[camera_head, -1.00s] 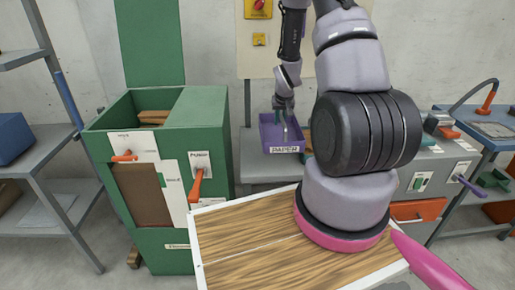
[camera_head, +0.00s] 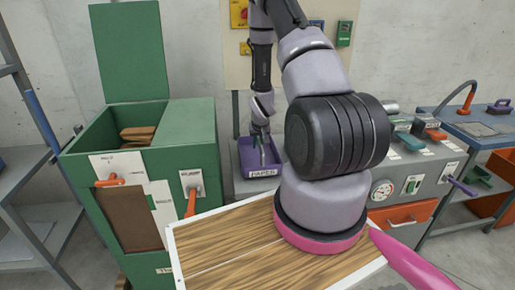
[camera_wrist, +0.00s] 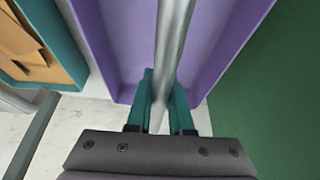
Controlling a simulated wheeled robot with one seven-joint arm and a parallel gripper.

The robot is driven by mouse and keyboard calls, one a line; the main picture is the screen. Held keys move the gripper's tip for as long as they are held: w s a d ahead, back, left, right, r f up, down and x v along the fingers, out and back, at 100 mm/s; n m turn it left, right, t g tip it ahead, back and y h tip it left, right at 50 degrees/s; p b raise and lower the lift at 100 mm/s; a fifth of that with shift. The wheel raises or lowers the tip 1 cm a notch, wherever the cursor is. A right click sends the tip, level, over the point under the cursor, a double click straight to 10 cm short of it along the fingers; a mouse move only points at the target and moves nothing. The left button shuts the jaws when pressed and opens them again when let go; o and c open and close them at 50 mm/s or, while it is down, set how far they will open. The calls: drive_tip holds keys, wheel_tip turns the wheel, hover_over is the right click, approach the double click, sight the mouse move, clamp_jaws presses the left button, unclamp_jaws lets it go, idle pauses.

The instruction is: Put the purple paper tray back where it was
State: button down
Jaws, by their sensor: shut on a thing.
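The purple paper tray (camera_head: 243,152), with a white PAPER label on its front, is at mid-height in the head view, right of the green cabinet. My gripper (camera_head: 264,140) reaches down to it from above and is shut on it. In the wrist view, the tray (camera_wrist: 118,45) fills the upper middle. The green fingertips (camera_wrist: 160,90) meet at its near end, on either side of a grey metal bar that runs along the view. I cannot tell whether the tray rests on the grey surface behind it. No paper shows inside it.
The green cabinet (camera_head: 190,140) stands open at left with brown stock (camera_head: 138,134) inside. A wood-topped table (camera_head: 225,240) is in front. A grey machine (camera_head: 425,170) with levers and a gauge is at right. A shelf (camera_head: 20,150) stands far left.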

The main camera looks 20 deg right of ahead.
drive_tip(key=shift+f, duration=0.85)
drive_tip(key=c, duration=0.8)
unclamp_jaws()
drive_tip(key=shift+f, duration=0.15)
